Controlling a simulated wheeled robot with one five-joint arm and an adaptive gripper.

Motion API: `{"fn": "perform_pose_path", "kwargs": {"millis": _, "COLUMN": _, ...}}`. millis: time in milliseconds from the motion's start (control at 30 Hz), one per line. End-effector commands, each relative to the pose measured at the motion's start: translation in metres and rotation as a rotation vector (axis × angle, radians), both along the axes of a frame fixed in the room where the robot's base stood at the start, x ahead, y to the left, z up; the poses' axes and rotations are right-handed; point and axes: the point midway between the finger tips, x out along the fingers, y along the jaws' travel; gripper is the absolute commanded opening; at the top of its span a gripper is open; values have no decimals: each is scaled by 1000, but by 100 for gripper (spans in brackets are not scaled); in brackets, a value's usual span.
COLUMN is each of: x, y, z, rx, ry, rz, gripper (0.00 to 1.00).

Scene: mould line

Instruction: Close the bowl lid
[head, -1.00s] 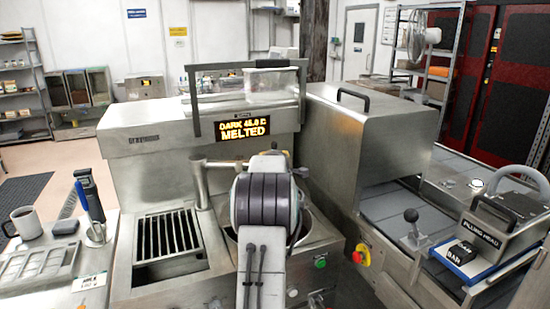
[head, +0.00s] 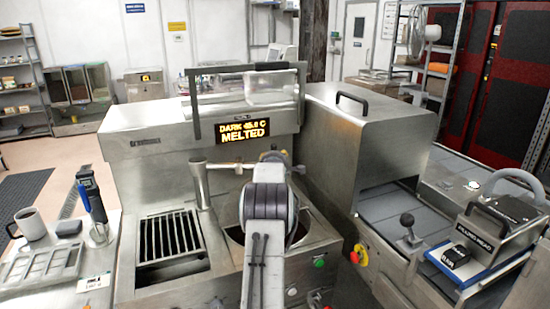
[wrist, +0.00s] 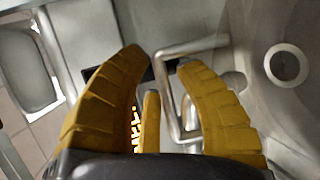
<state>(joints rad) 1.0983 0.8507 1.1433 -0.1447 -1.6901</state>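The bowl (head: 232,236) is set in the steel machine and is partly hidden behind my arm. The clear lid (head: 245,88) with a dark bar frame (head: 192,104) appears to stand raised at the top of the machine, above the display reading MELTED. My gripper (wrist: 163,62) shows yellow fingers spread apart with nothing held between them. A bent metal bar (wrist: 186,95) appears between and beyond the fingers in the wrist view; I cannot tell whether it is part of the lid. In the head view the fingers are mostly hidden behind my arm, in front of the machine.
A steel spout pipe (head: 201,185) stands left of the bowl, beside a grated tray (head: 170,237). A steel hood (head: 370,130) stands to the right, with a joystick (head: 408,222) and an emergency stop (head: 359,254). A mug (head: 31,224) and a mould (head: 42,262) lie on the left counter.

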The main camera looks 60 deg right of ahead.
Motion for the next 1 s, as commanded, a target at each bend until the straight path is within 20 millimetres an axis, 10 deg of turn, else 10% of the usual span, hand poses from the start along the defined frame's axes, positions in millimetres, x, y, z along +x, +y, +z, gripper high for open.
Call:
{"fn": "perform_pose_path", "kwargs": {"millis": 400, "x": 1, "y": -2, "z": 0, "rx": -1, "ry": 0, "rz": 0, "gripper": 34}}
{"fn": "perform_pose_path", "kwargs": {"millis": 767, "x": 1, "y": -2, "z": 0, "rx": -1, "ry": 0, "rz": 0, "gripper": 1}}
{"fn": "perform_pose_path", "kwargs": {"millis": 1000, "x": 1, "y": -2, "z": -1, "rx": 0, "ry": 0, "rz": 0, "gripper": 0}}
